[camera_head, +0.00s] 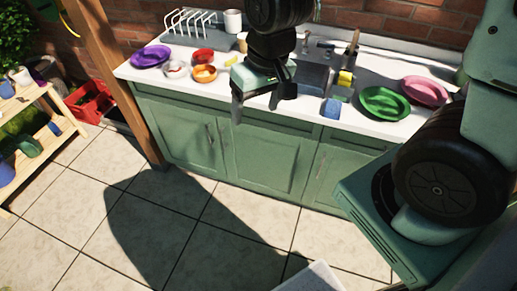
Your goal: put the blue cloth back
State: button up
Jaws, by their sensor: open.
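A small blue item (331,108), which looks like the folded blue cloth, lies at the front edge of the white counter (300,105), right of centre. My gripper (256,104) is left of it, pointing down in front of the counter's edge. Its two fingers are spread and nothing shows between them. The gripper and the blue item are apart in the picture. I cannot tell the gripper's exact height over the counter. My wrist hides part of the counter behind it.
The sink (313,76) is behind the blue item, with a yellow sponge (345,78) beside it. Green (384,103) and pink (424,91) plates lie right. A purple plate (151,56), orange bowl (204,73) and dish rack (200,35) are left. A wooden post (125,80) stands at the left.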

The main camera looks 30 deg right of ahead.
jog(key=s+a+r+n, duration=0.2)
jog(key=s+a+n, duration=0.1)
jog(key=s, duration=0.4)
jog(key=s+a+r+n+g, duration=0.1)
jog(key=s+a+r+n, duration=0.1)
jog(key=s+a+n, duration=0.2)
jog(key=s, duration=0.3)
jog(key=shift+a+r+g+h, duration=0.25)
jog(key=shift+a+g+h, duration=0.05)
jog(key=shift+a, duration=0.1)
